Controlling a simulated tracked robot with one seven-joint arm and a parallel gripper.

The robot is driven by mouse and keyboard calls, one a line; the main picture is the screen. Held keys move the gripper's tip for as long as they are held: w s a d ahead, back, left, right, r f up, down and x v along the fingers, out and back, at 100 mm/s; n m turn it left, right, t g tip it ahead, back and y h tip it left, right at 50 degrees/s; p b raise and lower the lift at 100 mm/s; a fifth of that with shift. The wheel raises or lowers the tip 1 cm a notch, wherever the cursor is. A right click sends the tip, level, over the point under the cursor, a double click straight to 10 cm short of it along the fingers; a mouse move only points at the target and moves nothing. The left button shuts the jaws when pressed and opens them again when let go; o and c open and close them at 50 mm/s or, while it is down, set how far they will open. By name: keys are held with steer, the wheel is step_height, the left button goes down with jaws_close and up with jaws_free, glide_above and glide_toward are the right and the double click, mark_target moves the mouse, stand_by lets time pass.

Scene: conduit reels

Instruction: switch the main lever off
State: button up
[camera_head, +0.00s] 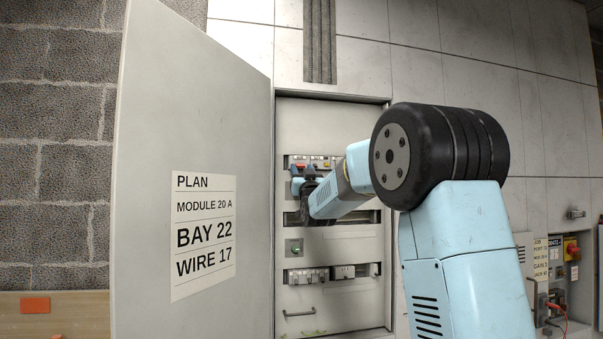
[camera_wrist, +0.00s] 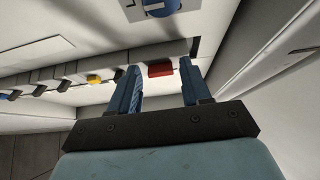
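The open cabinet holds a top row of breakers. A red lever (camera_head: 300,166) sits at the left end of that row; I take it as the main lever, but no label on it is readable. In the wrist view the red lever (camera_wrist: 160,70) shows in the gap between my two blue fingers, beyond their tips. My gripper (camera_wrist: 160,66) is open, with nothing held. In the head view my gripper (camera_head: 303,180) is just in front of and below the row. I cannot tell whether a finger touches the lever.
A yellow lever (camera_wrist: 94,79) and other breakers lie left of the red one in the wrist view, with a blue round knob (camera_wrist: 160,6) above. The cabinet door (camera_head: 190,120), with a plan label (camera_head: 203,235), stands open at the left. A second, lower breaker row (camera_head: 305,276) is below.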

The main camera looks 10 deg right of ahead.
steer(key=shift+o, duration=0.7)
steer(key=shift+r, duration=0.1)
steer(key=shift+s, duration=0.2)
steer(key=v, duration=1.3)
steer(key=shift+f, duration=0.3)
steer(key=shift+s, duration=0.1)
